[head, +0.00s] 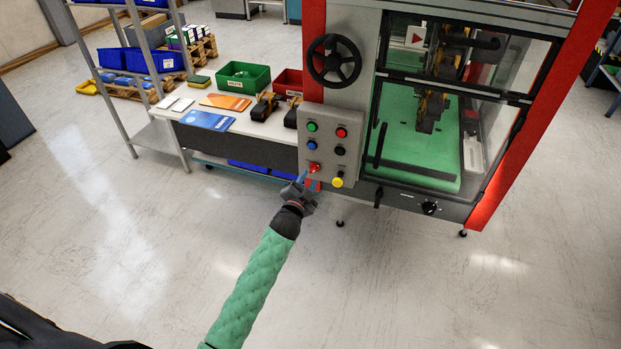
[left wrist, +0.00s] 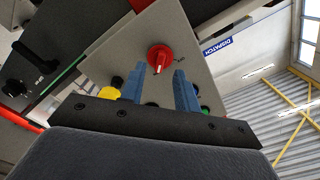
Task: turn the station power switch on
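The red rotary power switch (head: 313,168) sits at the lower left of the grey control panel (head: 327,158) on the machine's front. In the left wrist view the red switch (left wrist: 160,56) shows just past the fingertips, its handle pointing roughly down in that picture. My left gripper (head: 303,180) is right below and in front of the switch. In the left wrist view its two blue fingers (left wrist: 160,76) are apart, with nothing held between them. I cannot tell whether they touch the switch. My right gripper is not in view.
A yellow knob (head: 338,181) is just right of the switch. Green, red, blue and black buttons sit above, and a black handwheel (head: 333,60) is higher up. A white table (head: 262,126) with a green bin (head: 243,76) stands left. The floor in front is clear.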

